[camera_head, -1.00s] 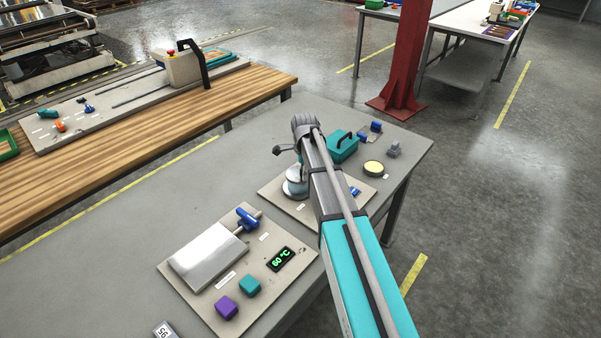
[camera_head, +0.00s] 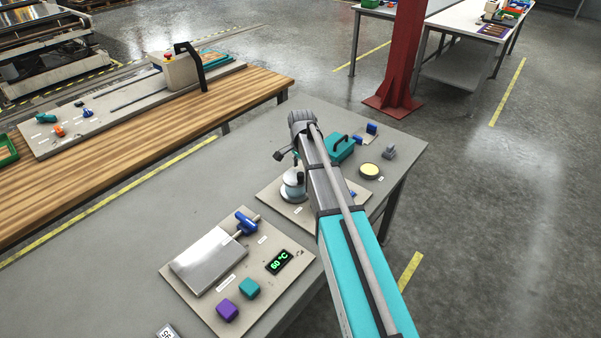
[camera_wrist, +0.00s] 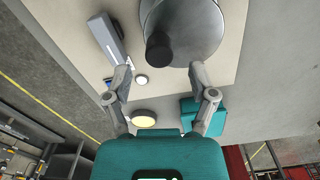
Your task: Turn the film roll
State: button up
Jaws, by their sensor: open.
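A round silver metal body (camera_wrist: 205,25) with a dark knob (camera_wrist: 158,50) fills the top of the wrist view. It also shows in the head view as a shiny round piece (camera_head: 293,188) on the middle base plate, under the end of my arm. I cannot tell for certain whether it is the film roll. My gripper (camera_wrist: 160,76) is open, its two grey fingers apart with nothing between the tips. The knob lies just beyond the tips, toward the top of the picture. In the head view my wrist and arm hide most of my gripper and part of that plate.
A teal case (camera_head: 340,149) and a yellow round button (camera_head: 370,170) stand right of my wrist. The grey table's left part is clear.

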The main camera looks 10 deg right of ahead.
aim_at(301, 174)
notch_tip(301, 174, up, 3)
jog(key=n+p, duration=0.2)
jog(key=n, duration=0.2)
notch_tip(301, 174, up, 2)
jog(key=n+p, duration=0.2)
jog(key=n, duration=0.2)
jog(key=shift+r+p, duration=0.2)
jog(key=shift+p, duration=0.1)
notch_tip(301, 174, up, 4)
jog(key=n+p, duration=0.4)
jog(key=n, duration=0.5)
jog(key=shift+r, duration=0.2)
jog(key=shift+f, duration=0.2)
notch_tip(301, 174, down, 14)
jog(key=b, duration=1.3)
jog(key=shift+s+r, duration=0.1)
jog(key=shift+r, duration=0.15)
